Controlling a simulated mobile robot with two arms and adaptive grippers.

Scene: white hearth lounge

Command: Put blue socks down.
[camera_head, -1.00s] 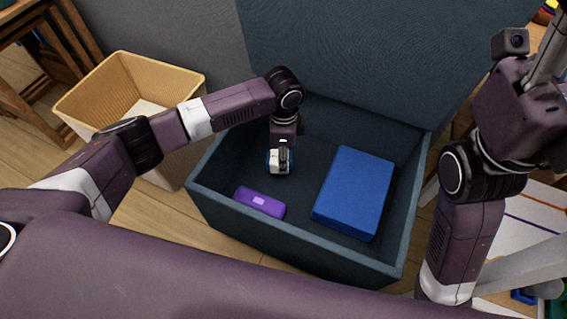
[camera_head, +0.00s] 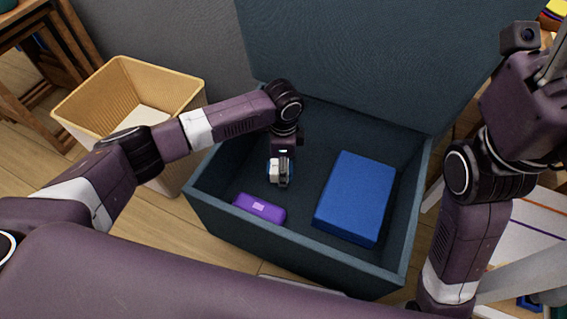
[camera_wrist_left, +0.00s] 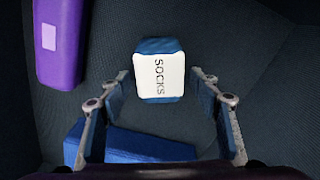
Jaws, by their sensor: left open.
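The blue socks (camera_wrist_left: 158,92) are a small blue bundle with a white label reading SOCKS. In the wrist view they lie on the dark floor of the storage box, in line with the gap between my left fingers, with space on both sides. My left gripper (camera_head: 283,182) is open and points down into the box; it partly hides the socks (camera_head: 272,170) in the head view. My right arm is raised at the right, and its gripper is only partly in frame, its fingers unclear.
The dark teal box (camera_head: 310,258) has its lid (camera_head: 340,60) up behind. Inside are a purple case (camera_head: 259,208) at front left and a blue box (camera_head: 356,198) at right. A yellow basket (camera_head: 95,90) stands left of the box.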

